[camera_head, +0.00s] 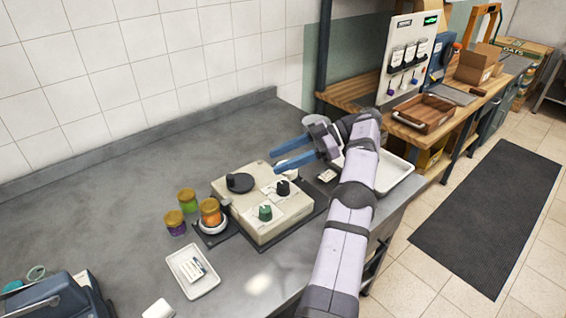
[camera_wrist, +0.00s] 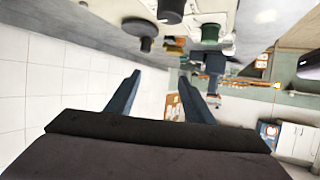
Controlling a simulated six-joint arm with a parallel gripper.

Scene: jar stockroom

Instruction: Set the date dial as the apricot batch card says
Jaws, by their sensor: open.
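A beige machine (camera_head: 262,203) stands on the grey counter with a wide black disc knob (camera_head: 239,182), a smaller black knob (camera_head: 283,187) and a green knob (camera_head: 265,212) on top. Markings lie around the knobs, too small to read, so I cannot tell which is the date dial. In the wrist view the black knob (camera_wrist: 170,10) and green knob (camera_wrist: 210,34) show at the top. My gripper (camera_head: 276,160) is open and empty, above and behind the machine's right side, apart from the knobs. I cannot identify the apricot batch card; a white tray (camera_head: 181,266) holds small pale pieces.
An orange jar (camera_head: 210,212) sits in a white dish left of the machine, beside two other jars (camera_head: 187,200) (camera_head: 175,222). A white tray (camera_head: 392,175) lies right, partly behind my arm. A dark blue device (camera_head: 62,298) stands front left. The counter's back left is clear.

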